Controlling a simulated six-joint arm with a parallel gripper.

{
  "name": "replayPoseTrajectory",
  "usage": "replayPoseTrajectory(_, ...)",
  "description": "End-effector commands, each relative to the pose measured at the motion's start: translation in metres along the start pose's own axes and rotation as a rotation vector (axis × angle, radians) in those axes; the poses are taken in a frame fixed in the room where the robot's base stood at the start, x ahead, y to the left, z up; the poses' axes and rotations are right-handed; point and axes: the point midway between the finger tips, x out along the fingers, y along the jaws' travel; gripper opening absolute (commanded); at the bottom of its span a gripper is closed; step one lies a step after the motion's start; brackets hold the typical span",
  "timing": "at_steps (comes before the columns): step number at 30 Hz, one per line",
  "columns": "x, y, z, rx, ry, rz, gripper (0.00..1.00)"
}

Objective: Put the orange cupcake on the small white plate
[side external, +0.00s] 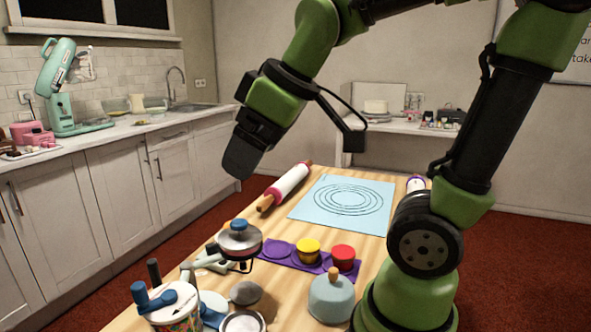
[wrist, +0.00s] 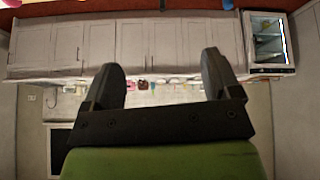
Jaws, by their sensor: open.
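My gripper (side external: 240,160) hangs in the air over the far left side of the wooden table, well above its surface. In the wrist view my gripper (wrist: 163,68) has its two dark fingers wide apart with nothing between them. A small yellow-orange round item (side external: 307,256) sits on a purple mat (side external: 275,250) on the table, far below and to the right of my gripper. I cannot tell if it is the orange cupcake. I cannot clearly make out a small white plate in either view.
A red round item (side external: 343,259) sits beside the yellow one. A rolling pin (side external: 288,186) and blue mat (side external: 342,200) with rings lie farther back. A blue-grey knobbed pot (side external: 331,298), a blue-knobbed stand (side external: 240,240) and a tool jar (side external: 173,308) crowd the near end.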

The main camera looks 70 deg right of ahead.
Motion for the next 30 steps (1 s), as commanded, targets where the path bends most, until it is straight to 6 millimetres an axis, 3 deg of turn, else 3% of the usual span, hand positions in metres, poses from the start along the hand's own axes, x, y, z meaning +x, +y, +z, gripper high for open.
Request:
replayPoseTrajectory(3, -0.018, -0.025, 0.029, 0.273, 0.051, -0.066, 0.83)
replayPoseTrajectory(9, -0.026, -0.044, 0.057, 0.540, 0.068, -0.141, 0.83)
replayPoseTrajectory(30, -0.026, -0.046, 0.060, 0.581, 0.067, -0.150, 0.83)
